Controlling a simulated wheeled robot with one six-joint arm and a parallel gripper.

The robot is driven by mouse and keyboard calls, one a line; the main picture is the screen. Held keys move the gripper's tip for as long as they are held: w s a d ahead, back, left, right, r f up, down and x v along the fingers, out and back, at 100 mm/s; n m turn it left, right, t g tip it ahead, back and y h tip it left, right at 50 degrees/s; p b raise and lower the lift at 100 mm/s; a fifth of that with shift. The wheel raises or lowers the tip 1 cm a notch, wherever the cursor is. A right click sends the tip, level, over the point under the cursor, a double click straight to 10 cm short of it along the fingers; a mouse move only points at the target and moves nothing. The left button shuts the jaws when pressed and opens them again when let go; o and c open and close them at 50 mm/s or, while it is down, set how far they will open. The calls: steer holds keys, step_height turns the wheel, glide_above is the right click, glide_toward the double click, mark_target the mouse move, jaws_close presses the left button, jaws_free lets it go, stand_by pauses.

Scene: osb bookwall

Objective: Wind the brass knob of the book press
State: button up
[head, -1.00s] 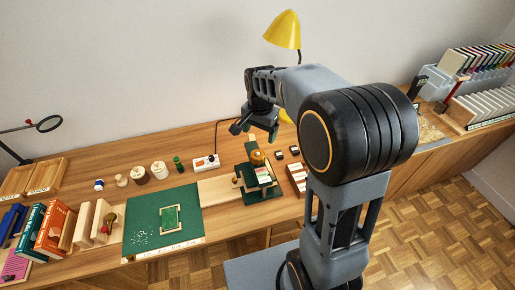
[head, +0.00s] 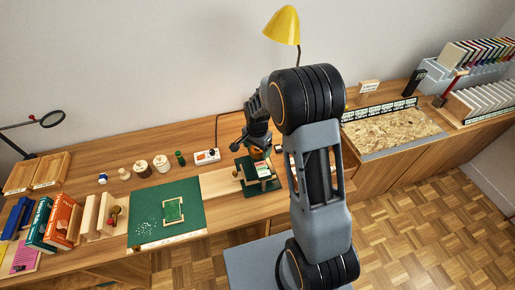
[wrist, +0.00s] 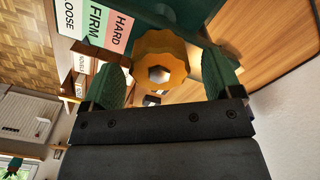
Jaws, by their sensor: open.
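The book press (head: 250,185) is a dark green stand on the desk below my gripper. Its brass knob (wrist: 160,55) is scalloped, with a hole in its middle, and fills the space between my green fingertips in the wrist view. My gripper (wrist: 163,76) is open, one finger on each side of the knob, with small gaps visible. A scale card (wrist: 97,27) beside the knob reads HARD, FIRM and LOOSE. In the head view my gripper (head: 257,138) is over the press and largely covers the knob.
A yellow lamp (head: 283,25) stands behind my arm. Left of the press are a white switch box (head: 207,156), several small jars and a green mat (head: 165,212). Books (head: 60,222) stand further left. My arm hides the desk right of the press.

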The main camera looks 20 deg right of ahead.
steer(key=shift+f, duration=0.6)
steer(key=c, duration=0.9)
